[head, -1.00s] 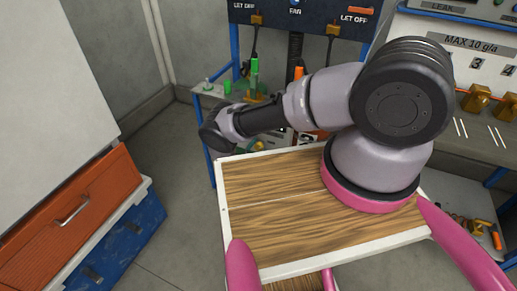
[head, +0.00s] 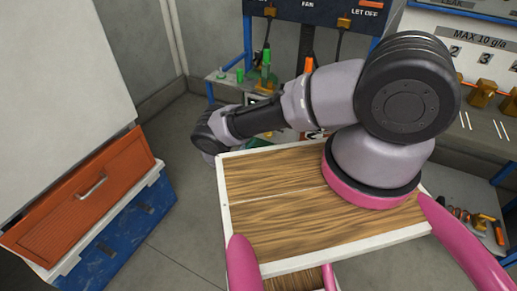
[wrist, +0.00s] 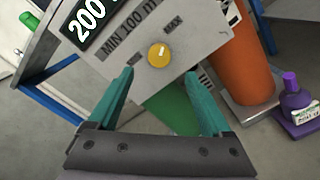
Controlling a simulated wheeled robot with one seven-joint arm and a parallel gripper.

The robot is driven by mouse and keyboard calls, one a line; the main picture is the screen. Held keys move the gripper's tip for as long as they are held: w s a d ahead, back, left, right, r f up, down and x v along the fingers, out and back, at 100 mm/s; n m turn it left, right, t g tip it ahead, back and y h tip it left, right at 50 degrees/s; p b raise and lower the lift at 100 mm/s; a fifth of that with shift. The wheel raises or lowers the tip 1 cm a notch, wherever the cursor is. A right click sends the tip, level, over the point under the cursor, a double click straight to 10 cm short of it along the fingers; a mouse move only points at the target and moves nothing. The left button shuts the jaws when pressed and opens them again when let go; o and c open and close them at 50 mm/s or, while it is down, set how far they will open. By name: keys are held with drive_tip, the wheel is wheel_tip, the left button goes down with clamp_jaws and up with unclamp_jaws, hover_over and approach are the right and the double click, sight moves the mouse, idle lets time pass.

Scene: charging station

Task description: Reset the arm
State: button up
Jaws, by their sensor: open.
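My arm reaches out to the left over my wooden tray in the head view, bent at its elbow. Its outer end hangs past the tray's far left corner, and the gripper itself is hidden there. In the wrist view my gripper (wrist: 168,100) is open, with its two teal fingers apart and nothing between them. Beyond the fingers is a grey panel with a yellow knob (wrist: 159,55) between MIN and MAX markings and a display reading 200. The panel appears tilted in this view.
An orange cylinder (wrist: 236,55) and a purple bottle (wrist: 297,100) stand right of the panel. In the head view, a cabinet with an orange drawer (head: 85,205) is at left. A bench with a green bottle (head: 266,75) is behind the arm. Open floor lies between.

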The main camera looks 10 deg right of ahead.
idle(0.4)
drive_tip(key=w+d+r+m+g, duration=0.15)
drive_tip(key=r+m+g, duration=0.25)
drive_tip(key=r, duration=0.7)
drive_tip(key=w+r+m+g, duration=0.3)
drive_tip(key=r+m+g, duration=0.1)
drive_tip(key=r, duration=0.6)
drive_tip(key=w+d+r+m+g, duration=0.15)
drive_tip(key=r+m+g, duration=0.25)
drive_tip(key=r, duration=0.7)
wheel_tip(320, 180, up, 14)
drive_tip(key=s+d+m+g+y, duration=0.2)
drive_tip(key=s+m+y, duration=0.1)
drive_tip(key=m, duration=0.1)
drive_tip(key=s+d+r+m+y, duration=0.1)
drive_tip(key=s+r+y, duration=0.15)
drive_tip(key=r, duration=0.35)
drive_tip(key=s+d+r+m+y, duration=0.1)
drive_tip(key=s+r+m, duration=0.1)
drive_tip(key=s+r, duration=0.3)
drive_tip(key=s+r+m+t+y, duration=0.4)
drive_tip(key=s+r+t+y, duration=0.3)
drive_tip(key=s+r, duration=1.1)
drive_tip(key=s, duration=0.4)
drive_tip(key=shift+a, duration=0.15)
